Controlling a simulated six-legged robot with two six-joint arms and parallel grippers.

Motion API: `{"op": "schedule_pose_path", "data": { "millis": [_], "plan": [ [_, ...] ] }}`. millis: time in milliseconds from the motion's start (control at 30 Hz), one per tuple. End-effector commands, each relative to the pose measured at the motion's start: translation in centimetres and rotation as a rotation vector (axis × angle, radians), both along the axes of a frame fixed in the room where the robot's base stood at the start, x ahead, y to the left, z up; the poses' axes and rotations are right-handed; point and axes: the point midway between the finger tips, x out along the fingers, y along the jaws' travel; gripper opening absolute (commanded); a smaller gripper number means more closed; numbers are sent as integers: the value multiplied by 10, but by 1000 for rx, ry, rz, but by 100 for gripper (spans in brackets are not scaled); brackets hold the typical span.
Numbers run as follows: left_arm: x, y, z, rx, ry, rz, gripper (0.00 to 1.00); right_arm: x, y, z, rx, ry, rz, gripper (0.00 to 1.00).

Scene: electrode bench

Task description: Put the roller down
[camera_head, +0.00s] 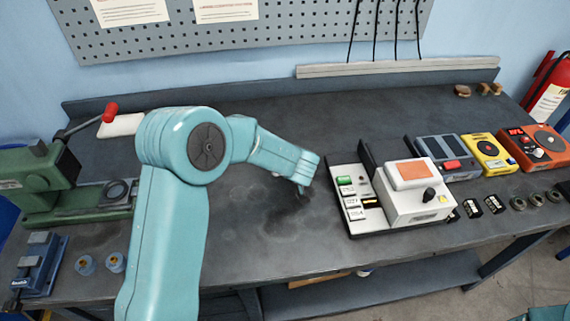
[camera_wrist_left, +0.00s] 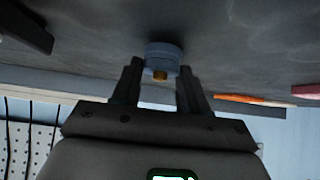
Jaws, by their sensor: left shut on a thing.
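My left gripper (camera_head: 302,189) hangs low over the middle of the dark bench (camera_head: 290,110), its tips mostly hidden by my own wrist in the head view. In the left wrist view the gripper (camera_wrist_left: 160,75) is shut on a small blue-grey round roller (camera_wrist_left: 162,54) with a brass-coloured centre. The roller sits between the fingertips, with the bench surface beyond it. Whether it touches the bench I cannot tell. In the head view the held roller cannot be made out. My right gripper is not in view.
Two small blue round pieces (camera_head: 116,262) stand at the front left, near a blue device (camera_head: 40,264) and a green machine (camera_head: 50,185). A white device (camera_head: 412,196) and grey, yellow and orange boxes (camera_head: 535,146) fill the right side. The bench around my gripper is clear.

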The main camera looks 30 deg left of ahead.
Motion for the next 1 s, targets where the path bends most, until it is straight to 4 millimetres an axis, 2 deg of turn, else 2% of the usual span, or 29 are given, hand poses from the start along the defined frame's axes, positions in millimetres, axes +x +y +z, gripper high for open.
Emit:
{"op": "schedule_pose_path", "data": {
  "millis": [167, 500, 700, 800, 1000],
  "plan": [
    [1, 0, 27, -1, -9, -1, 6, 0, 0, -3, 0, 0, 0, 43],
    [1, 0, 121, -2, -10, 1, 6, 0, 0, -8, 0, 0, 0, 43],
    [1, 0, 166, -2, -7, -1, 6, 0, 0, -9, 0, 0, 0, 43],
    [1, 0, 180, -1, -5, -1, 6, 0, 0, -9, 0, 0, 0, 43],
    [0, 0, 194, 0, -2, -1, 6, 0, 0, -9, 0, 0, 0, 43]
  ]
}}
